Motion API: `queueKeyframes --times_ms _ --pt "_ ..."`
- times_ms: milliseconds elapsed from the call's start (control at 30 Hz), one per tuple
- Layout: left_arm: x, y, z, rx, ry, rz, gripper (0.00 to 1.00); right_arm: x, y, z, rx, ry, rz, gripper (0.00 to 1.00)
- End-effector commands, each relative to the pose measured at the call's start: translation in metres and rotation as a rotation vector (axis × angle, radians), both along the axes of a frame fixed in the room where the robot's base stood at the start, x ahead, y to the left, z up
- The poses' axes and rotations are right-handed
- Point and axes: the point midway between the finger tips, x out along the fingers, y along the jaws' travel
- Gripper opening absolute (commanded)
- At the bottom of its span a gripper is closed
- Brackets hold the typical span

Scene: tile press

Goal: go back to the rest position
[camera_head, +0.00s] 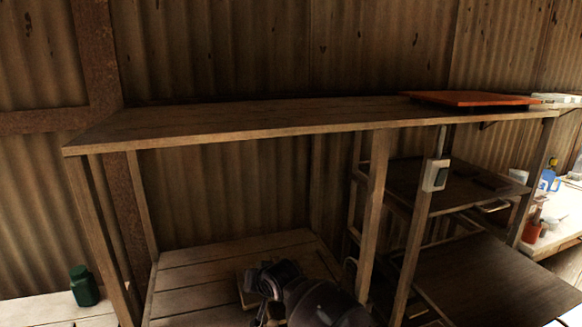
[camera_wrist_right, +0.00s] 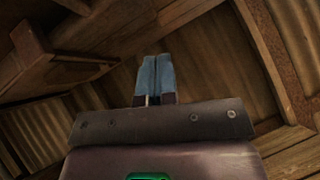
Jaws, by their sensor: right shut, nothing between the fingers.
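My right gripper (camera_wrist_right: 155,70) shows its two blue-grey fingers pressed together in the wrist view, with nothing between them. In the head view, a dark part of my arm (camera_head: 305,295) reaches in at the bottom middle, in front of the wooden rack's lower deck (camera_head: 200,275). The fingertips cannot be made out clearly there. My left gripper is in neither view.
A long wooden top shelf (camera_head: 230,121) crosses the scene, with a flat orange-red board (camera_head: 470,98) at its right. Posts and darker shelves (camera_head: 490,275) stand at right. A switch box (camera_head: 435,175) hangs on a post. A green jar (camera_head: 84,286) stands at lower left.

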Motion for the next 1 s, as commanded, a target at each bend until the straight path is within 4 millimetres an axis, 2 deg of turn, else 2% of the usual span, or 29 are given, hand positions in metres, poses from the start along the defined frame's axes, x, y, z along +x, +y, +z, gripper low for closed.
queueKeyframes --times_ms 67,167,267,333,467,600,733,1000 --pt "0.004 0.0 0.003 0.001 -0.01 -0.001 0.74 0.003 0.003 0.007 -0.035 -0.082 0.058 0.0" --pt "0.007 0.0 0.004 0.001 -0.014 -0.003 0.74 0.007 0.014 0.042 -0.044 -0.226 0.122 0.0" --pt "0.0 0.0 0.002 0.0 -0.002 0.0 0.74 0.01 0.018 0.074 -0.043 -0.341 0.155 0.0" --pt "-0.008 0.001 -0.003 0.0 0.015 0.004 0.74 0.009 0.015 0.09 -0.04 -0.415 0.167 0.0" --pt "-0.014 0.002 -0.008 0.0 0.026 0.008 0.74 0.003 0.0 0.105 -0.036 -0.527 0.166 0.0" --pt "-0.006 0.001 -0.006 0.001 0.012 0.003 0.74 -0.009 -0.027 0.105 -0.038 -0.614 0.139 0.0" --pt "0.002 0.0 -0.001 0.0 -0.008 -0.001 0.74 -0.024 -0.064 0.095 -0.053 -0.677 0.092 0.0" --pt "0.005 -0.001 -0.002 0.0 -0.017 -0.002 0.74 -0.072 -0.155 0.052 -0.123 -0.738 -0.036 0.0"
